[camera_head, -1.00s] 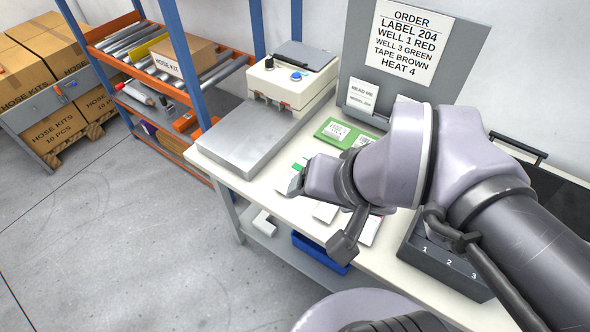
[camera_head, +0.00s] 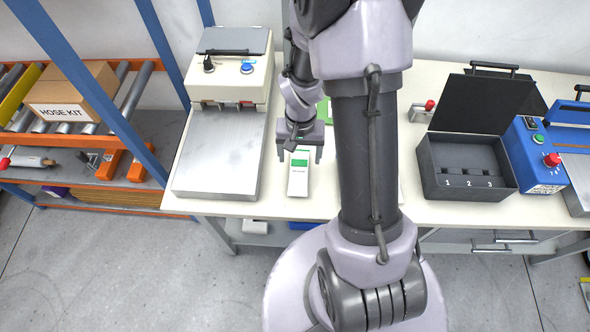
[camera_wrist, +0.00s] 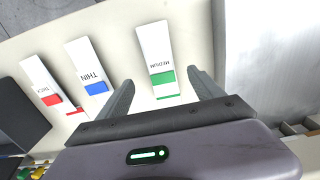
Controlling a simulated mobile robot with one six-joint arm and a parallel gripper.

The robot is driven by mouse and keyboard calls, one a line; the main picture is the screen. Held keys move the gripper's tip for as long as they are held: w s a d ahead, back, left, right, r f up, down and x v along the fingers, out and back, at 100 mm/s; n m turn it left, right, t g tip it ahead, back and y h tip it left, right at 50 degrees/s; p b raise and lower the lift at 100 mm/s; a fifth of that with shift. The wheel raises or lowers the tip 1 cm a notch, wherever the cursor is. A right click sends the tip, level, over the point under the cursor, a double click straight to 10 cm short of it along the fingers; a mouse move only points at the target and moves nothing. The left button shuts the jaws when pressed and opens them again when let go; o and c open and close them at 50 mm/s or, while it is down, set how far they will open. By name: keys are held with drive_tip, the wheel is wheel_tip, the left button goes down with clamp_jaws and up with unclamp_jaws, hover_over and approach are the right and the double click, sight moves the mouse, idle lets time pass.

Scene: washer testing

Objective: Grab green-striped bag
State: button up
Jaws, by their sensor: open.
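The green-striped bag (camera_head: 299,173) is a white packet with a green band, lying on the white bench just right of the grey metal plate. In the wrist view the bag (camera_wrist: 155,52) reads MEDIUM and lies ahead, between the lines of the two fingers. My gripper (camera_head: 300,152) is open above the far end of the bag. In the wrist view the gripper's fingers (camera_wrist: 158,92) are spread and empty. I cannot tell how high they are above the bag.
In the wrist view a blue-striped THIN bag (camera_wrist: 87,66) and a red-striped THICK bag (camera_wrist: 41,80) lie to the left. The sealing machine (camera_head: 229,80) with its metal plate (camera_head: 220,150) stands left. An open black case (camera_head: 467,180) and a blue device (camera_head: 537,160) stand right.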

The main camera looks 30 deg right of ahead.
sight(299, 171)
drive_tip(key=f+b, duration=0.1)
drive_tip(key=f, duration=0.2)
drive_tip(key=f+b, duration=0.2)
drive_tip(key=f, duration=0.2)
drive_tip(key=shift+s+a+f, duration=0.2)
drive_tip(key=shift+f, duration=0.05)
drive_tip(key=shift+r, duration=0.15)
drive_tip(key=c, duration=1.6)
